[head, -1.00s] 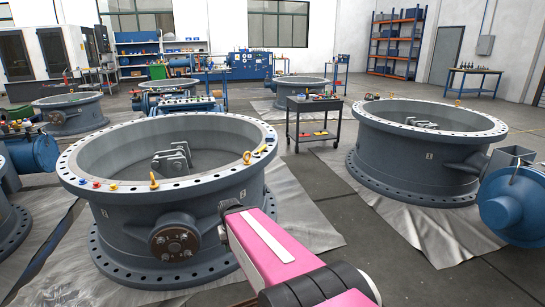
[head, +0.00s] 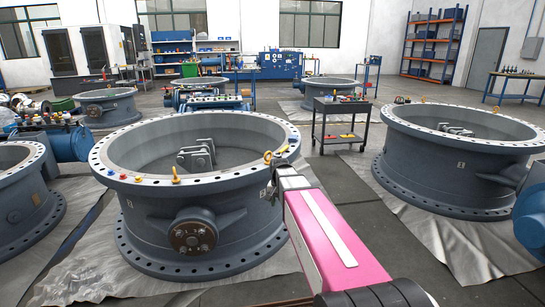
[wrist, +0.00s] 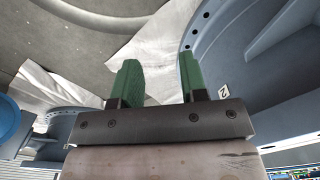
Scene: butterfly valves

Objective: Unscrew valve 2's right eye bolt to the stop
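Valve 2 (head: 190,205) is the large grey ring in the middle of the head view, with a pale bolted flange on top. Its number plate "2" (wrist: 224,91) shows in the wrist view. Its right eye bolt (head: 267,157) is yellow and stands on the right part of the flange. Its left eye bolt (head: 175,175) stands on the front flange. My gripper (head: 270,184) is beside the valve's right wall, just below the right eye bolt. In the wrist view its green fingers (wrist: 160,80) are apart with nothing between them; the eye bolt is not visible there.
Another large valve (head: 450,165) stands right, a tool cart (head: 340,120) behind. Free floor (head: 345,185) separates the valves.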

